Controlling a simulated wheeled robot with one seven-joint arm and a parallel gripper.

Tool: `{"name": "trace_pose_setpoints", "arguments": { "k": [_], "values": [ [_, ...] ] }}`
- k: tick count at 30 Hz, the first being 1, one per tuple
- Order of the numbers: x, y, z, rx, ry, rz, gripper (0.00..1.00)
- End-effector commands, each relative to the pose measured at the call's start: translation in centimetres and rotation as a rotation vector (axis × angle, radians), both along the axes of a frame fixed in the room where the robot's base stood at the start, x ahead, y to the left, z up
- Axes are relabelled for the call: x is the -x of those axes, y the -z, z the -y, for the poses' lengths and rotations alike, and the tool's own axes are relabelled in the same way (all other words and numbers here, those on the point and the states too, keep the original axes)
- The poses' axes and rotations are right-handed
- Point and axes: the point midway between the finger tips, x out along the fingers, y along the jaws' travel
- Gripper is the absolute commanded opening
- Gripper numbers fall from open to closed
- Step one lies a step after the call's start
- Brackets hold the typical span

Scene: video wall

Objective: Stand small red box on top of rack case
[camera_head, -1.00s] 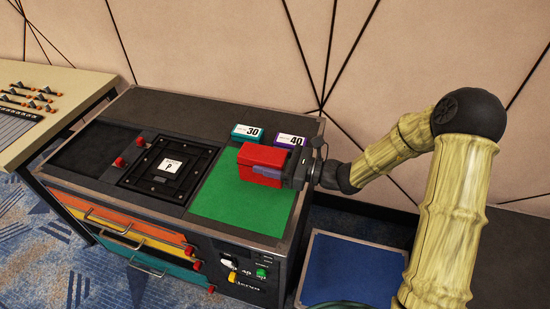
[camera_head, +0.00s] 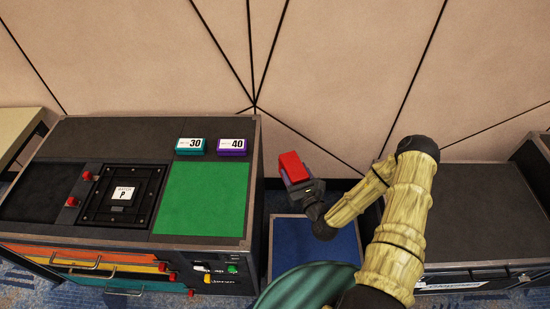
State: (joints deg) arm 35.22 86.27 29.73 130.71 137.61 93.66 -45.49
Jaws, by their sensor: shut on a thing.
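The small red box (camera_head: 292,167) is held in my gripper (camera_head: 303,184), which is shut on it. The box is tilted and up in the air, right of the green mat (camera_head: 203,198) and over the far part of the blue-topped surface. Part of the box is hidden by the gripper's fingers. I cannot tell for certain which thing is the rack case; a dark, flat-topped case (camera_head: 455,210) with a white label and a handle on its front stands at the right, clear of the box.
The dark cabinet (camera_head: 120,135) at the left bears a black panel (camera_head: 124,195), a teal 30 block (camera_head: 190,146) and a purple 40 block (camera_head: 232,147). A low blue-topped surface (camera_head: 300,246) lies between cabinet and case. The dark case's top is bare.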

Motion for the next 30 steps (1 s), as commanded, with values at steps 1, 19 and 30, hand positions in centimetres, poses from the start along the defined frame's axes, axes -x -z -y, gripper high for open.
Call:
{"name": "trace_pose_setpoints", "arguments": {
  "k": [1,19,30],
  "values": [
    [0.5,0.3,0.9,-0.007,0.054,-0.006,0.16],
    [3.7,3.6,5.1,-0.001,0.313,0.005,0.16],
    [3.7,3.6,5.3,-0.001,0.315,0.005,0.16]
  ]
}}
